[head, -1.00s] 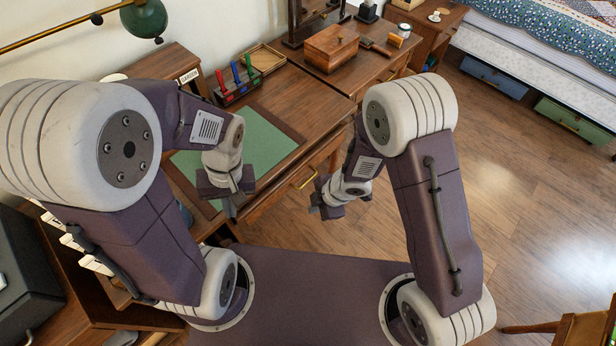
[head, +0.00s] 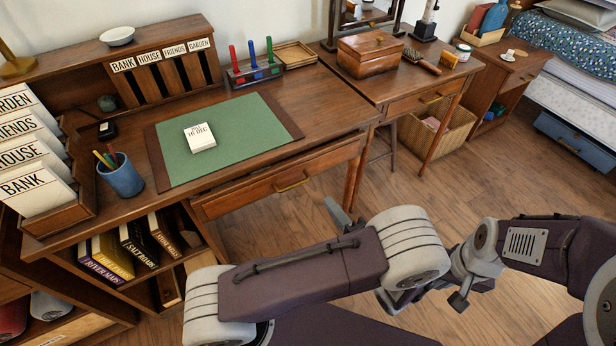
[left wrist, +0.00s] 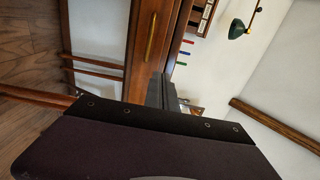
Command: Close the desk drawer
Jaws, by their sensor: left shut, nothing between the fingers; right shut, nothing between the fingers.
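The desk drawer (head: 245,196) is a wooden front with a brass handle (head: 292,182), under the desk top (head: 330,105). Its front seems to stand slightly out from the desk edge; the gap is hard to judge. In the left wrist view, turned sideways, the drawer front (left wrist: 139,50) and handle (left wrist: 151,36) show beyond the fingers. My left gripper (head: 338,215) is mostly hidden behind my arm, its tip low and right of the handle, apparently apart from the drawer. Its shut fingers (left wrist: 160,90) show in the wrist view. My right gripper (head: 460,299) is shut and empty, away from the desk.
A green desk mat (head: 225,145) holds a small white calendar block (head: 199,137). A blue pencil cup (head: 122,177) and letter racks stand at the left. A side table (head: 395,90) with a wooden box (head: 370,54) stands to the right. Open floor (head: 480,175) lies in front.

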